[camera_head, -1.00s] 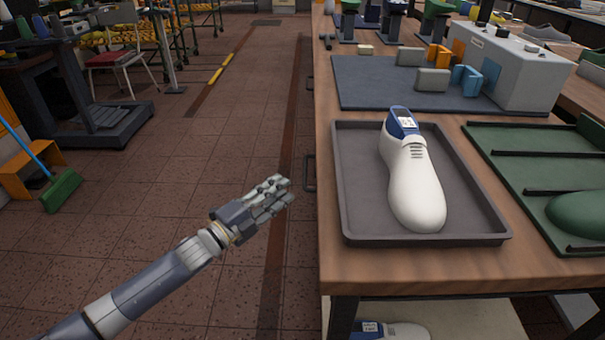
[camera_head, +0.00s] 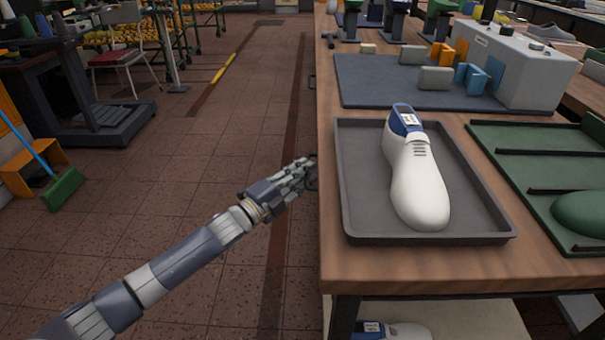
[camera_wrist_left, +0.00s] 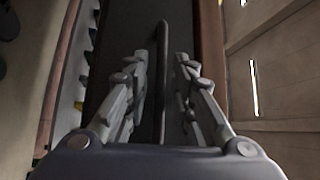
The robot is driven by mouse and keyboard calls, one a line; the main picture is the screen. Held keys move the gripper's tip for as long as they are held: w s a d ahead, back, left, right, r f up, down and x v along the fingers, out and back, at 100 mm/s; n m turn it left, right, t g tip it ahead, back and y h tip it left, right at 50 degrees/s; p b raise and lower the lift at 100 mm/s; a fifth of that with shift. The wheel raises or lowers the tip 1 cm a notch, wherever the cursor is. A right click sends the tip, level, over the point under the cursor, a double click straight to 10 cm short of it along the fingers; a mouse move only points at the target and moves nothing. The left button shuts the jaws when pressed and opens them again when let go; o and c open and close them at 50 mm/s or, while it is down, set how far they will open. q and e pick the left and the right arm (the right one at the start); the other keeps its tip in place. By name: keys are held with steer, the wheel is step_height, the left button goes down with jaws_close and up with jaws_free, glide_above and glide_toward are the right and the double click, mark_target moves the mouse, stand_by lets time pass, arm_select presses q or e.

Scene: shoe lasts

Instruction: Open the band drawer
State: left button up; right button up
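My left gripper (camera_head: 305,170) is at the left side of the wooden workbench (camera_head: 400,272), beside a dark handle (camera_head: 313,182) that it partly hides. In the left wrist view the gripper (camera_wrist_left: 163,62) is open, with one finger on each side of the bar-shaped handle (camera_wrist_left: 163,90). The bar lies between the fingers with a gap visible on both sides. A dark surface (camera_wrist_left: 125,30) behind it looks like the drawer front. I cannot tell from the head view how far the drawer is out. My right gripper is not in view.
A grey tray (camera_head: 360,215) holding a white shoe last (camera_head: 418,185) stands on the bench. A blue-grey mat (camera_head: 380,88) lies behind it, and a green tray (camera_head: 520,175) is to the right.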

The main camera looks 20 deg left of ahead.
arm_select(q)
jaws_close()
steer(key=s+a+b, duration=0.1)
steer(key=s+a, duration=0.1)
steer(key=a, duration=0.7)
steer(key=s+a+b, duration=0.1)
steer(key=s+a, duration=0.2)
steer(key=a, duration=0.7)
steer(key=s+a+b, duration=0.1)
steer(key=s+a, duration=0.2)
steer(key=a, duration=0.7)
steer(key=shift+s+a, duration=0.2)
steer(key=shift+s, duration=0.05)
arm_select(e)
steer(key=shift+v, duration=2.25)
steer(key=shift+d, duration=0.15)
arm_select(q)
steer(key=shift+o, duration=2.2)
jaws_free()
